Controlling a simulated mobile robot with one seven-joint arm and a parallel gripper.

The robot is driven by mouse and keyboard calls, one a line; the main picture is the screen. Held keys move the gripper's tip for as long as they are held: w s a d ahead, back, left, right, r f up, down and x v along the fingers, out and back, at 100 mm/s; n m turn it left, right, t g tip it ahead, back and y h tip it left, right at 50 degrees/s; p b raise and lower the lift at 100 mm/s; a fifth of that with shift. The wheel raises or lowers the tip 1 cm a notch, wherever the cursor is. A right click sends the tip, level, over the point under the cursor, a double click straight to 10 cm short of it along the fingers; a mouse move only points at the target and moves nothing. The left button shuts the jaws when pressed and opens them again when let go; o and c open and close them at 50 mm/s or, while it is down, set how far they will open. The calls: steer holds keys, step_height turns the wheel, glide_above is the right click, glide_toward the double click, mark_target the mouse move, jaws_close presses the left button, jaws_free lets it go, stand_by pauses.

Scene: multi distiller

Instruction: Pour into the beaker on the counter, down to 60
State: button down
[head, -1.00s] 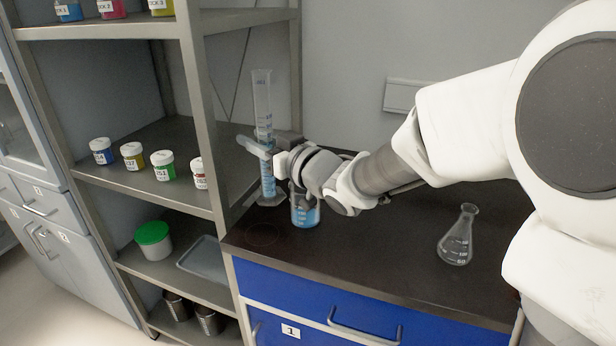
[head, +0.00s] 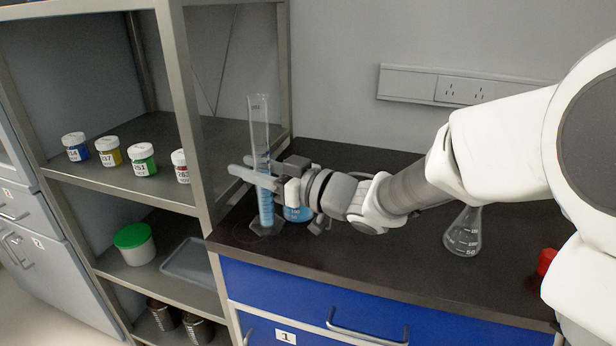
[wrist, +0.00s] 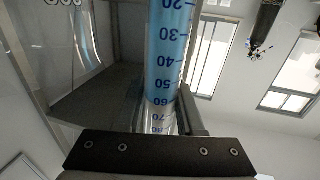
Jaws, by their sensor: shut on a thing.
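A tall clear graduated cylinder (head: 259,125) with blue liquid stands upright in my gripper (head: 258,177). My gripper is shut around its middle. In the wrist view, the cylinder (wrist: 168,60) shows blue scale numbers, and the blue ends between the 60 and 70 marks. I cannot tell whether its base touches the counter. The beaker (head: 298,214), with blue liquid in it, is on the counter just right of the cylinder. My gripper and wrist hide its upper part.
The dark counter (head: 350,258) is clear in front of the beaker. A conical flask (head: 463,238) stands to the right, near a red object (head: 546,262). A shelf post (head: 190,110) rises close on the left. Labelled jars (head: 142,160) stand on the shelf.

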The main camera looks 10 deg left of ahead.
steer(key=shift+s+r, duration=0.1)
stand_by(0.4)
steer(key=f+m+t, duration=0.1)
steer(key=m, duration=0.4)
steer(key=s+a+f+m+t+y+p, duration=0.1)
steer(key=m, duration=0.4)
steer(key=s+f+m+t, duration=0.1)
steer(key=m, duration=0.3)
steer(key=shift+s+a+m+t+p, duration=0.25)
steer(key=shift+a+m+t+p, duration=0.05)
steer(key=shift+a+m+p, duration=0.1)
stand_by(0.6)
steer(key=shift+s+a+r+m+t+p, duration=0.1)
steer(key=shift+m+t+p, duration=0.25)
steer(key=shift+m, duration=0.35)
stand_by(0.8)
steer(key=shift+s+a+r+m+t+p, duration=0.1)
steer(key=shift+s+r+m+t+p, duration=0.1)
steer(key=shift+r+m+p, duration=0.35)
steer(key=shift+s+a+r+m+t+p, duration=0.1)
steer(key=shift+r+m+t+p, duration=0.05)
steer(key=shift+r+m+p, duration=0.35)
stand_by(1.8)
steer(key=shift+w+d+m, duration=0.1)
steer(key=shift+m, duration=0.25)
stand_by(0.4)
